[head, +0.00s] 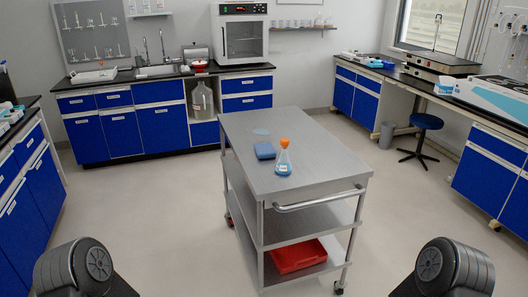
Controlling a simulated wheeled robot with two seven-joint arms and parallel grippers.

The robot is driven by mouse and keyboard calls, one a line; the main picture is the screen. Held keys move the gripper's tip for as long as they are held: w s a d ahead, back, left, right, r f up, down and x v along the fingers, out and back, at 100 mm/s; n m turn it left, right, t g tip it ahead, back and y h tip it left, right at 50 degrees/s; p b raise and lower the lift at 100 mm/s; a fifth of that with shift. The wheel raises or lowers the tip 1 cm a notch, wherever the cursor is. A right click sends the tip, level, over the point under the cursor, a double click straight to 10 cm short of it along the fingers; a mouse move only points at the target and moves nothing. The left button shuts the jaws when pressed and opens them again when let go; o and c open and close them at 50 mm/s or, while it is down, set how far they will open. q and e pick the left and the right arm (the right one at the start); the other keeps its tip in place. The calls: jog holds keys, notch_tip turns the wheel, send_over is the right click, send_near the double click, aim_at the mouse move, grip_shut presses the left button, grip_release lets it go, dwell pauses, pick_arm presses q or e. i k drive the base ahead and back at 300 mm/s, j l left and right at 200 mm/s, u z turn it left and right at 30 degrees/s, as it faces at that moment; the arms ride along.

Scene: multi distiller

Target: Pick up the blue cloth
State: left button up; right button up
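The blue cloth (264,150) lies as a small folded pad on the top of the steel cart (315,160), near the cart's left edge. A conical flask (284,160) with blue liquid and an orange stopper stands just right of the cloth and nearer to me. A pale blue round disc (261,132) lies behind the cloth. Only dark links of my two arms show at the bottom left and bottom right corners. Neither gripper is in view, and both arms are well apart from the cart.
The cart has a push handle (320,199) at its near end and a red tray (298,256) on its lowest shelf. A blue stool (424,124) stands at the right. Blue cabinets line the walls. The floor around the cart is clear.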

aim_at(265, 150)
jog(key=i+j, duration=0.15)
jog(key=i, duration=0.4)
jog(key=i+j, duration=0.15)
jog(key=i, duration=0.35)
jog(key=u, duration=1.25)
jog(key=i+l, duration=0.05)
